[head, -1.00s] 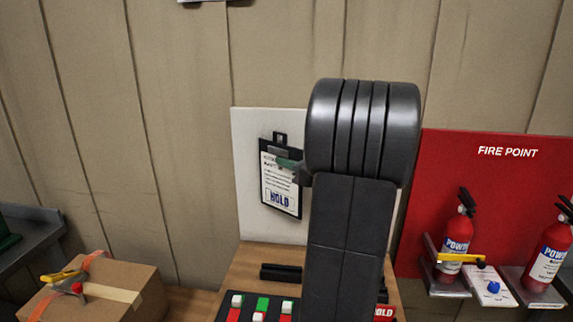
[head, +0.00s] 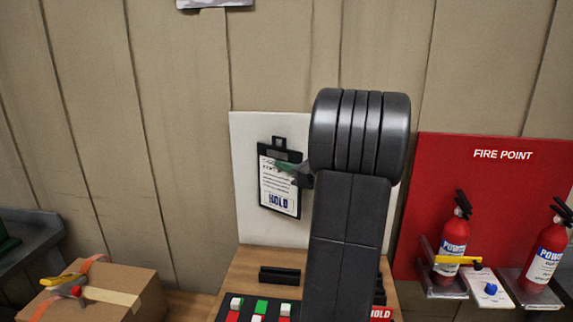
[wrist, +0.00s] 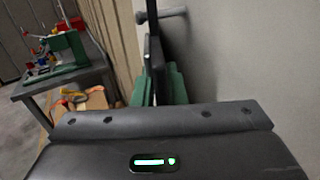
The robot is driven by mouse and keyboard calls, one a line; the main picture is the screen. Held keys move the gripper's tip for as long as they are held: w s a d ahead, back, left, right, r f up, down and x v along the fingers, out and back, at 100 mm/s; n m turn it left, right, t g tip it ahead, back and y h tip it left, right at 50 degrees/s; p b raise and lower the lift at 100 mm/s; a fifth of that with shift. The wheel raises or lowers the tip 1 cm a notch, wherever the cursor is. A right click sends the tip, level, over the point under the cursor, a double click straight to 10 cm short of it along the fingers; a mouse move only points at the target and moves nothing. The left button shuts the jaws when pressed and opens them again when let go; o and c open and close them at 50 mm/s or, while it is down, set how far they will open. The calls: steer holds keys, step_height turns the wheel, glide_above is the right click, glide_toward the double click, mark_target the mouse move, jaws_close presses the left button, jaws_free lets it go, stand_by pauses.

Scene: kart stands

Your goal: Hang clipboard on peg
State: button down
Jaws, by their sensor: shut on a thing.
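The clipboard (head: 279,190) is upright in front of the white board (head: 245,230), its sheet marked HOLD facing out and its hanging loop at the top. My gripper (head: 290,167) is shut on its upper part from the right, with green fingertips that also show in the wrist view (wrist: 160,85). In the wrist view the clipboard (wrist: 154,50) appears edge-on between the green fingers. A peg (wrist: 160,14) sticks out of the wall board close to the clipboard's top end. I cannot tell whether the loop is around the peg or beside it.
A wooden table with a switch panel (head: 258,308) and a black holder (head: 280,275) is below. A cardboard box (head: 110,290) stands at left. A red fire-point board (head: 490,200) with extinguishers (head: 452,245) is at right. My arm hides part of the white board.

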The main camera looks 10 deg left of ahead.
steer(key=shift+w+d+f, duration=0.1)
steer(key=shift+w+d, duration=0.05)
steer(key=shift+w, duration=0.05)
steer(key=c, duration=1.8)
jaws_free()
steer(key=o, duration=0.4)
steer(key=shift+w+f, duration=0.2)
steer(key=shift+w, duration=0.15)
steer(key=shift+c, duration=0.2)
steer(key=shift+o, duration=0.3)
steer(key=shift+s+r, duration=0.1)
steer(key=shift+r, duration=0.05)
steer(key=shift+s, duration=0.1)
steer(key=b+v, duration=0.2)
steer(key=v, duration=1.1)
steer(key=shift+s+d+b, duration=0.2)
steer(key=shift+s+b, duration=0.1)
steer(key=shift+b, duration=0.1)
